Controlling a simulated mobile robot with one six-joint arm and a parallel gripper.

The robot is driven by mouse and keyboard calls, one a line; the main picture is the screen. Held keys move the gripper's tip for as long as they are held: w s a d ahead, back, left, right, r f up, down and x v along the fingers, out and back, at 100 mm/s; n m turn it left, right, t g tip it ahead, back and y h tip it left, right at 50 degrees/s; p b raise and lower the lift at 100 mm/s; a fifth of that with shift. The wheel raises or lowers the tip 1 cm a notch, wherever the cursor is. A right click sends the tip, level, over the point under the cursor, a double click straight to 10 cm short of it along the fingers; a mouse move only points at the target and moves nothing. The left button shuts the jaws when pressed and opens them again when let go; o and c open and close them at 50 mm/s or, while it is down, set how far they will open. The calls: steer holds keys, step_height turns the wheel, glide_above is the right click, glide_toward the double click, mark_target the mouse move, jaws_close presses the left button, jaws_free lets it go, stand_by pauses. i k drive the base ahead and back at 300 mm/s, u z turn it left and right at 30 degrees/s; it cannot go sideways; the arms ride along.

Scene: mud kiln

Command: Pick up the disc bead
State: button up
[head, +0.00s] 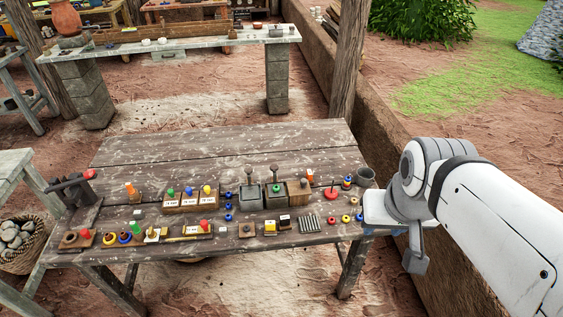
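Several small round beads lie on the wooden table. A red bead (331,221), a yellow bead (345,219) and another small bead (359,217) lie near the right front edge. Blue beads stand in a column near the middle, one of them a blue bead (228,206). They are too small for me to tell which is the disc bead. My gripper (400,240) hangs at the table's right edge, right of the beads and apart from them. Its fingertips are not clear, and I see nothing held in it.
The wooden table (150,150) is bare toward its back. A low mud wall (410,165) runs behind my arm. A stone-legged bench (190,43) stands behind.

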mark_target(276, 188)
steer(key=i, duration=0.95)
steer(key=z, duration=0.05)
